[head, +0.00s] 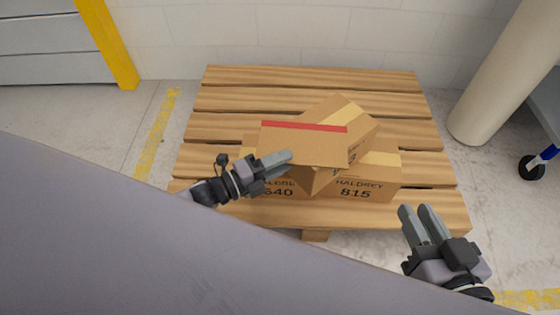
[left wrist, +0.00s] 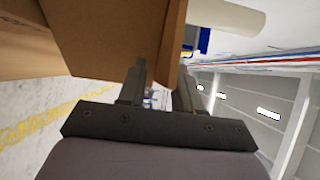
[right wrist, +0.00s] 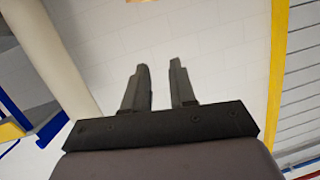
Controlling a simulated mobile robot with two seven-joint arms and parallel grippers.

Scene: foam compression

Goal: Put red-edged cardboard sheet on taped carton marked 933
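The flat brown cardboard sheet (head: 300,143) has a red strip along its far edge. It lies over the near-left part of the taped carton (head: 345,108) that sits turned on top of the other cartons. The sheet hides most of that carton's marking. My left gripper (head: 285,158) is at the sheet's near-left part. In the left wrist view its fingers (left wrist: 163,80) stand apart, with a cardboard edge (left wrist: 172,45) reaching between them; I see no clear grip. My right gripper (head: 424,222) is empty, right of the pallet's front, with a gap between its fingers (right wrist: 158,85).
The cartons marked 640 (head: 279,192) and 815 (head: 372,191) stand below, on a wooden pallet (head: 230,100). A pale column (head: 500,75) and a blue-and-black wheeled item (head: 532,166) stand at right. The pallet's back is clear.

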